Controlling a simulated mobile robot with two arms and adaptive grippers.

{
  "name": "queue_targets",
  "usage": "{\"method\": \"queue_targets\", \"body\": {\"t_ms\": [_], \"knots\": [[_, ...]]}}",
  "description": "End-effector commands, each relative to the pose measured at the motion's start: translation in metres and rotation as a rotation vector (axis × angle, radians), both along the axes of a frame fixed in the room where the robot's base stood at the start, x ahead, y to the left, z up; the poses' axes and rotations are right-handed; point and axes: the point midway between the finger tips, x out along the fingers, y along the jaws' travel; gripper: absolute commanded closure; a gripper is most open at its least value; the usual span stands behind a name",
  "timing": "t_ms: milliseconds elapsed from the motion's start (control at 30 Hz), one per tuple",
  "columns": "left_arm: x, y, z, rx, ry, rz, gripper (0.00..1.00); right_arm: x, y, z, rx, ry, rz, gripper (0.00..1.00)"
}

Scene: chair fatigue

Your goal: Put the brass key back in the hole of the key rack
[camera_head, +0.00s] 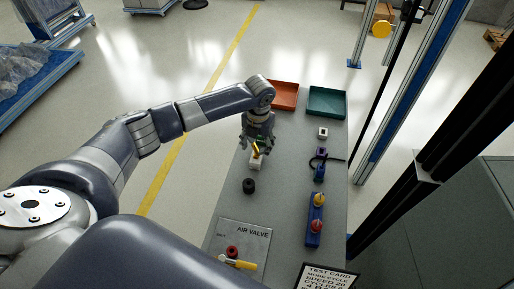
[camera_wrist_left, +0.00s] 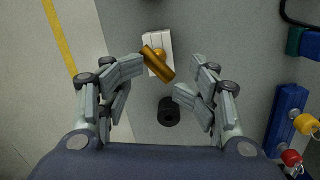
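The brass key (camera_head: 257,153), a thick gold bar with a rounded knob, is tilted over a small white block (camera_head: 255,164) on the grey bench. In the left wrist view the key (camera_wrist_left: 158,64) overlaps the front of the white block (camera_wrist_left: 155,42); I cannot tell whether it sits in a hole there. My left gripper (camera_head: 257,148) is above it, open, with its fingertips on either side and a visible gap in the left wrist view (camera_wrist_left: 158,80). I cannot tell for sure whether the white block is the key rack. My right gripper is not in view.
A black cylinder (camera_head: 249,186) stands close to the white block. A blue block (camera_head: 315,225) with yellow and red knobs is at the right. Red (camera_head: 284,95) and green (camera_head: 326,102) trays sit at the far end. An air valve panel (camera_head: 243,246) is nearer.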

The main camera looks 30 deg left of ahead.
Motion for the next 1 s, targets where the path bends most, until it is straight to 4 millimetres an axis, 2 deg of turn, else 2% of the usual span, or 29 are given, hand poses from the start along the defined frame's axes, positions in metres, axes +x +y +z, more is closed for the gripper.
{"method": "queue_targets", "body": {"t_ms": [33,200,433,600,1000], "knots": [[0.001,-0.001,0.012,-0.002,-0.005,-0.002,0.47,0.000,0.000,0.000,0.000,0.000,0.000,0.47],[-0.002,-0.003,0.050,-0.001,-0.005,-0.002,0.47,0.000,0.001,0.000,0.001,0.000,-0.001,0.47],[-0.004,-0.005,0.086,-0.001,-0.005,0.000,0.47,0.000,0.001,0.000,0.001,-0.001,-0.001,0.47],[-0.005,-0.006,0.095,0.000,-0.003,0.000,0.47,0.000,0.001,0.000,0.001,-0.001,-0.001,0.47],[-0.005,-0.006,0.095,-0.001,-0.003,0.000,0.47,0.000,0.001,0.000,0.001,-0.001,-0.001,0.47]]}}
